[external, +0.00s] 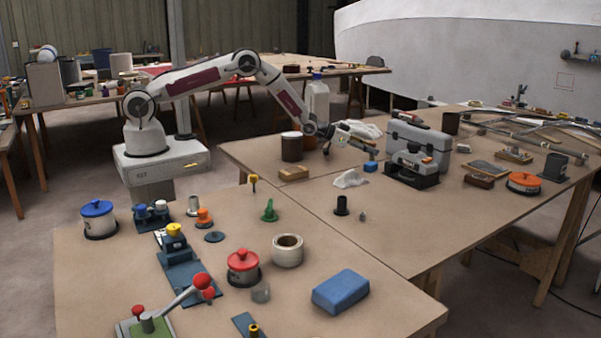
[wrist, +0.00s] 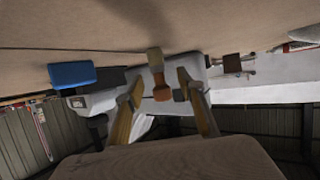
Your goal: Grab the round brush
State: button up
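The likely round brush (wrist: 161,93), a small upright thing with a tan end, a pale middle and an orange-brown end, shows in the wrist view, which is upside down. It appears to stand on the table, lined up between my fingers. My gripper (wrist: 160,83) is open, with a gap on both sides of it. I cannot tell whether the fingertips reach around it or stop short. In the external view my gripper (external: 328,134) is low over the back table, and the brush cannot be clearly made out there.
A dark can with a white lid (external: 292,147) and a white jug (external: 318,101) stand close to my arm. A wooden block (external: 293,173), a white rag (external: 350,179), a small blue block (external: 370,166) and a grey toolbox (external: 431,139) are nearby.

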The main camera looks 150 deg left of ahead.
jog(key=shift+w+a+f, duration=0.25)
jog(key=shift+a+f, duration=0.05)
jog(key=shift+a, duration=0.15)
dwell(0.3)
grip_shut()
